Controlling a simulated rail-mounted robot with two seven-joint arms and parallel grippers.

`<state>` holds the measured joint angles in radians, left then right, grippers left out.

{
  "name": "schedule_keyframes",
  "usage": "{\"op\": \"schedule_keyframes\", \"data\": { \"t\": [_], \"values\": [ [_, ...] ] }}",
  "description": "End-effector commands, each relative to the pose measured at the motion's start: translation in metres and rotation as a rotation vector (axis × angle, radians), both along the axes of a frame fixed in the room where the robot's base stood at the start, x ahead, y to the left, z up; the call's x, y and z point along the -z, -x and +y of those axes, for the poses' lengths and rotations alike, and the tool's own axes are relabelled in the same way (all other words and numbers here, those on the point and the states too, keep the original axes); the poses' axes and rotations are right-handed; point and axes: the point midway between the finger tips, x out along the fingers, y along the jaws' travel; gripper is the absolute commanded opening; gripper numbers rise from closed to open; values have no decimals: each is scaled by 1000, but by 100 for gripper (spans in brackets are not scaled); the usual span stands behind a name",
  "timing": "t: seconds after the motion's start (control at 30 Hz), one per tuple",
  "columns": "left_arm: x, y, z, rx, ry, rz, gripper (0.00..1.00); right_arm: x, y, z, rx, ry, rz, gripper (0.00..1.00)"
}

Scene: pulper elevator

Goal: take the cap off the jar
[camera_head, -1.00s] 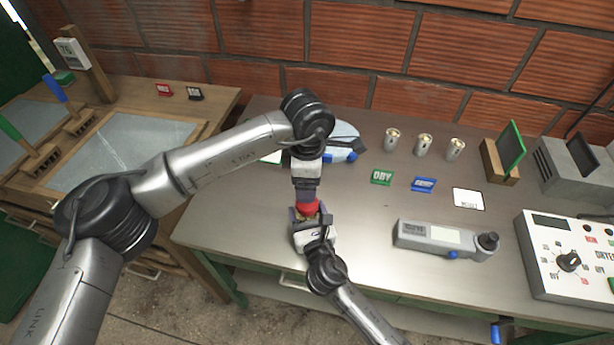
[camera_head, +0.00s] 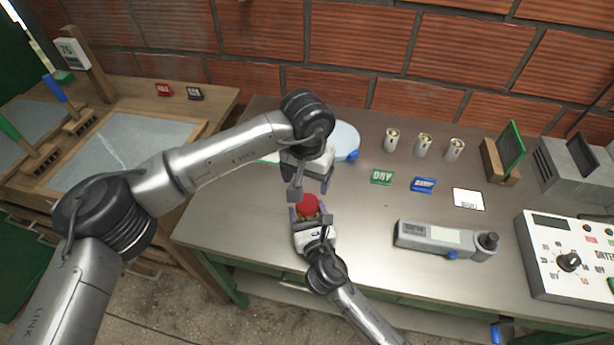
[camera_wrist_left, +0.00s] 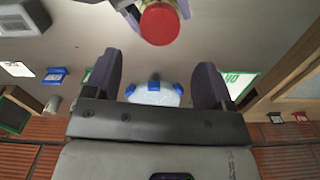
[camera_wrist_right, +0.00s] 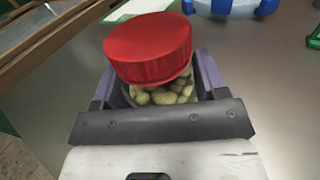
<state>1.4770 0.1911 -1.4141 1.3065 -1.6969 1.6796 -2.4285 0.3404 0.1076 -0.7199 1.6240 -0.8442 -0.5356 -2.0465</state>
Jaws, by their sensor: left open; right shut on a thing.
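The jar (camera_wrist_right: 165,95) is clear glass with pale green beans inside and a red cap (camera_wrist_right: 148,48) on top. My right gripper (camera_head: 308,216) is shut on the jar's body and holds it roughly upright near the bench's front edge. The cap sits over the jar's mouth; I cannot tell whether it is loosened. My left gripper (camera_head: 310,186) is open and empty, just above and behind the cap in the head view. In the left wrist view the red cap (camera_wrist_left: 159,24) is beyond the open fingers, apart from them.
A pale round dish with blue clips (camera_head: 345,140) lies behind my left gripper. Several small cups (camera_head: 424,145), label tags (camera_head: 382,177) and a grey handheld meter (camera_head: 435,238) stand to the right. A dryer control box (camera_head: 570,258) is at far right. Bare bench lies between jar and meter.

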Motion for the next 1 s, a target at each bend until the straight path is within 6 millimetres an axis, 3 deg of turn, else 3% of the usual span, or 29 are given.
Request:
{"op": "schedule_keyframes", "data": {
  "t": [0.2, 0.37, 0.7, 1.0],
  "values": [
    [0, 0, 0, 176, 0, 0, 77, 1, 0, 0, 0, 1, 1, 0],
    [7, 0, 0, 224, 0, 2, 77, 1, 0, 0, 0, 1, 1, 0],
    [51, 0, 0, 230, 0, 3, 77, 1, 0, 0, 0, 0, 1, 0],
    [76, 0, 0, 230, 1, 0, 77, 1, 0, 0, 0, 0, 1, 0]
  ]
}}
